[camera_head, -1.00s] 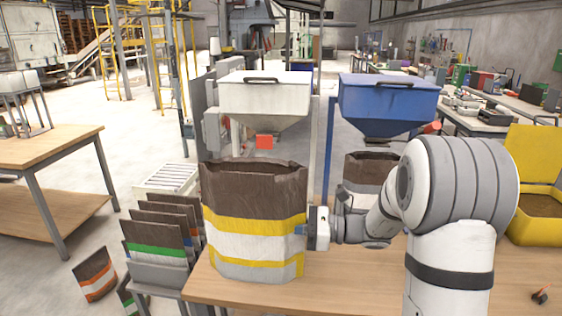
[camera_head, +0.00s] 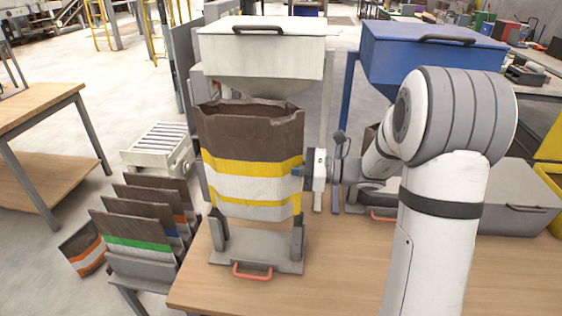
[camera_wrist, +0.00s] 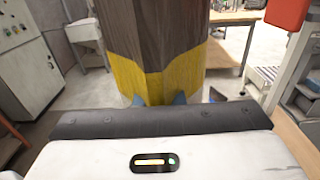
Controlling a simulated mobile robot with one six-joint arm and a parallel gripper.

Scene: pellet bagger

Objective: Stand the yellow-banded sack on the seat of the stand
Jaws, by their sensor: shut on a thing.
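The yellow-banded sack (camera_head: 238,187) is brown on top with its mouth open, and has yellow and white bands below. It is upright in the head view. My gripper (camera_head: 301,171) is shut on its right side at the upper yellow band; the wrist view shows the sack (camera_wrist: 155,65) close up between the blue fingertips (camera_wrist: 158,99). The stand (camera_head: 256,248) is a grey seat with two uprights and a red handle, under the white hopper. The sack's bottom is above the seat, between or just behind the uprights; I cannot tell whether it touches.
A white hopper (camera_head: 262,50) hangs close behind the sack's top. A blue hopper (camera_head: 428,57) is to the right. A rack of folded sacks (camera_head: 140,225) stands left of the wooden table (camera_head: 330,275). The table front is clear.

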